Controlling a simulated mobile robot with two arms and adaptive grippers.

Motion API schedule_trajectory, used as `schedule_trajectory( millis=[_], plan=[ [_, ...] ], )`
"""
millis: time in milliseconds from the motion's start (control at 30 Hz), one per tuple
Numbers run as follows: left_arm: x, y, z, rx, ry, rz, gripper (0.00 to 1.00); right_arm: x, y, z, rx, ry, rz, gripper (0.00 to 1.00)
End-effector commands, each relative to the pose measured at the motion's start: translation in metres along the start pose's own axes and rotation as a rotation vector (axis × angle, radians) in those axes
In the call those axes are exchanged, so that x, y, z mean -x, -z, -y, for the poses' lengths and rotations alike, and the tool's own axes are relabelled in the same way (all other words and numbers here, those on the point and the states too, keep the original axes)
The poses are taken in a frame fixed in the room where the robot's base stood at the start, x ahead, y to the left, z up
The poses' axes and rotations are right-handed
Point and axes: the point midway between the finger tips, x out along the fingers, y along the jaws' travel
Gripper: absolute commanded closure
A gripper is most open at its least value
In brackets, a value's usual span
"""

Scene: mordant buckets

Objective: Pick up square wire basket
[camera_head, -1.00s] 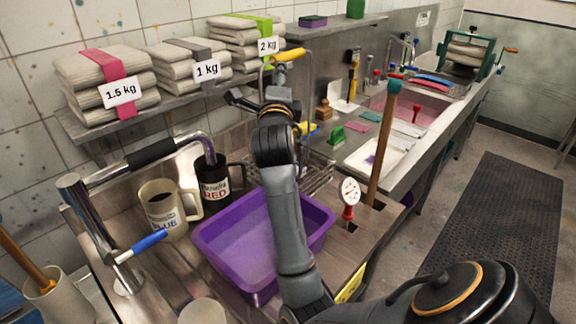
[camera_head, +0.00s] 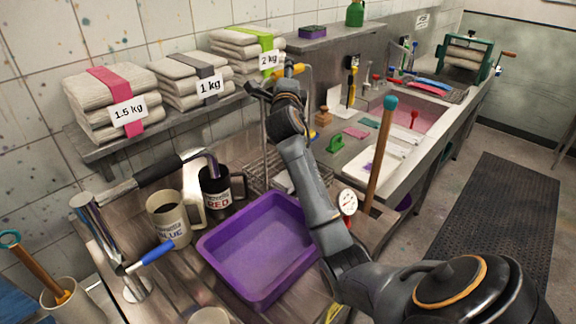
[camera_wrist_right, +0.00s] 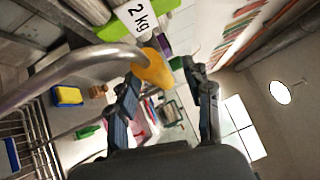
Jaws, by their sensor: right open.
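The square wire basket (camera_head: 257,178) stands behind the purple tub, partly hidden by my right arm. Its wire bars also show at the left edge in the right wrist view (camera_wrist_right: 28,140). A bent metal bar with a yellow grip (camera_head: 291,70) rises above the basket; I cannot tell where it joins below. My right gripper (camera_head: 262,88) is open beside this yellow grip. In the right wrist view the yellow grip (camera_wrist_right: 153,70) appears between or just beyond the spread fingers (camera_wrist_right: 163,74); contact cannot be told. My left gripper is out of view.
The purple tub (camera_head: 230,232) sits in front. Two mugs, one cream (camera_head: 168,222) and one black (camera_head: 213,190), stand left of it. A shelf (camera_head: 105,150) with folded cloth stacks runs along the wall. A teal-topped wooden stick (camera_head: 381,155) stands right of my arm.

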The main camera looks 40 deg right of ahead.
Motion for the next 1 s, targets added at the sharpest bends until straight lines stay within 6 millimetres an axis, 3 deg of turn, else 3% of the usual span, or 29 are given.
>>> schedule_trajectory(
  millis=[133,433,467,700,1000],
  plan=[
    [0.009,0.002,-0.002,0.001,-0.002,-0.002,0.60,-0.015,-0.002,0.001,0.002,-0.001,0.001,0.50],
    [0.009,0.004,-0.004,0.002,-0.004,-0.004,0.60,-0.019,-0.001,-0.001,-0.001,-0.001,0.001,0.50],
    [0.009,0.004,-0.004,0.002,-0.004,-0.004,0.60,-0.019,-0.001,-0.001,-0.001,-0.001,0.001,0.52],
    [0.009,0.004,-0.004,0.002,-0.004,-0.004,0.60,-0.019,-0.001,-0.001,-0.001,-0.001,0.001,1.00],
    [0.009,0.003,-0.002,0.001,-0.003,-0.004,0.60,-0.019,-0.002,0.002,-0.001,0.006,0.002,1.00]
  ],
)
